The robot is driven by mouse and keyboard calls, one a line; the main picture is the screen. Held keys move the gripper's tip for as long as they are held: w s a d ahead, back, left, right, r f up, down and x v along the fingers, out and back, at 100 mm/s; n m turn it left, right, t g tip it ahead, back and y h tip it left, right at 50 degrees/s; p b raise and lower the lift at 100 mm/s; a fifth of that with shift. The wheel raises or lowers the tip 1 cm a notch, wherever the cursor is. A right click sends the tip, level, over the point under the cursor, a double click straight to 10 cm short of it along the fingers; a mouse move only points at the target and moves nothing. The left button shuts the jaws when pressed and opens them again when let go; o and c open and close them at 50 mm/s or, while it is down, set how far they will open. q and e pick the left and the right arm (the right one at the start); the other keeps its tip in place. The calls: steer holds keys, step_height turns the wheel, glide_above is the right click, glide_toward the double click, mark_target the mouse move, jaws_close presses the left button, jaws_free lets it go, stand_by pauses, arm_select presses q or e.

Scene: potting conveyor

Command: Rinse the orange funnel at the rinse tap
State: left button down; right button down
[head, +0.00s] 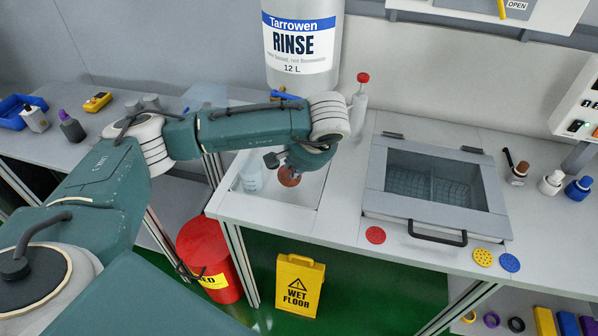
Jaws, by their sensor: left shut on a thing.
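My left arm reaches in from the left, and its gripper (287,167) is at the white rinse basin (306,200). The gripper is shut on a small orange-brown round thing (289,178), which looks like the orange funnel. The gripper hides part of it, so its full shape and tilt cannot be told. The rinse tank (297,42), labelled RINSE 12 L, stands behind the basin. A blue part (284,95), which looks like the tap's lever, shows below the tank. My arm hides the spout, and no water can be made out. My right gripper is out of view.
A lidded glass-topped box (436,185) is to the right, with a red disc (375,235) near the counter's front edge. A wet floor sign (298,285) stands below.

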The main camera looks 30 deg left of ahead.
arm_select(q)
steer(key=w+a+f+b, duration=0.2)
steer(key=w+a, duration=0.4)
steer(key=a, duration=0.3)
steer(key=shift+w+a+f+b, duration=0.15)
steer(key=shift+w+a+b, duration=0.1)
steer(key=shift+b, duration=0.45)
steer(key=shift+d, duration=0.15)
steer(key=shift+w+d, duration=0.15)
steer(key=shift+d, duration=0.3)
steer(key=shift+a, duration=0.2)
steer(key=shift+a, duration=0.4)
steer(key=shift+d+p, duration=0.15)
steer(key=shift+p, duration=0.15)
